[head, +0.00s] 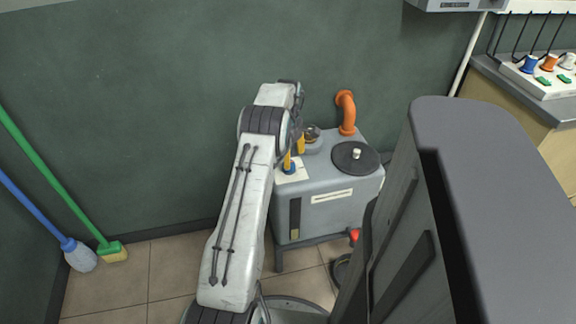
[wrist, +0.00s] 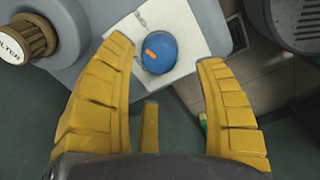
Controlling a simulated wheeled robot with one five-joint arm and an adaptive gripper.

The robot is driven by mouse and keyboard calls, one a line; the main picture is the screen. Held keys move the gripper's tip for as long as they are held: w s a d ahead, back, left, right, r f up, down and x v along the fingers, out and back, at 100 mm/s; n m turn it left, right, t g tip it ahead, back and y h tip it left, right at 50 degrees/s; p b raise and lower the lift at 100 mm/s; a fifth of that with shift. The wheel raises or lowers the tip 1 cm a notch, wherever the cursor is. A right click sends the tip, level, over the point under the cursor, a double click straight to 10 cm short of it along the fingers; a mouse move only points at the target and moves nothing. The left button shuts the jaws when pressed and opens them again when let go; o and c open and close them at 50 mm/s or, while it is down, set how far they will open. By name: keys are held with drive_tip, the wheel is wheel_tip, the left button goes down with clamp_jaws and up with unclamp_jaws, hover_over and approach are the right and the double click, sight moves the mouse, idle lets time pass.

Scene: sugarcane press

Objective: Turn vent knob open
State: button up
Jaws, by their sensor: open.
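A round blue knob (wrist: 160,53) with an orange mark sits on a white plate (wrist: 192,30) on the grey machine; lettering on the plate is too small to read, so I cannot confirm it is the vent knob. The knob also shows in the head view (head: 290,169), partly hidden by my fingers. My gripper (wrist: 165,57) is open, its yellow fingers spread to either side of the knob. I see no finger touching it. In the head view my gripper (head: 294,152) is over the left part of the machine top.
A brown ribbed knob marked FILTER (wrist: 28,38) stands left in the wrist view. An orange pipe (head: 346,112) and a black disc (head: 355,158) are on the machine (head: 335,196). The green wall (head: 130,120) is close behind. Brooms (head: 62,185) lean at left.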

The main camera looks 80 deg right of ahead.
drive_tip(key=shift+d+f+b, duration=0.1)
drive_tip(key=shift+f+b, duration=0.2)
drive_tip(key=shift+f, duration=1.85)
drive_tip(key=shift+o, duration=0.2)
drive_tip(key=c, duration=1.2)
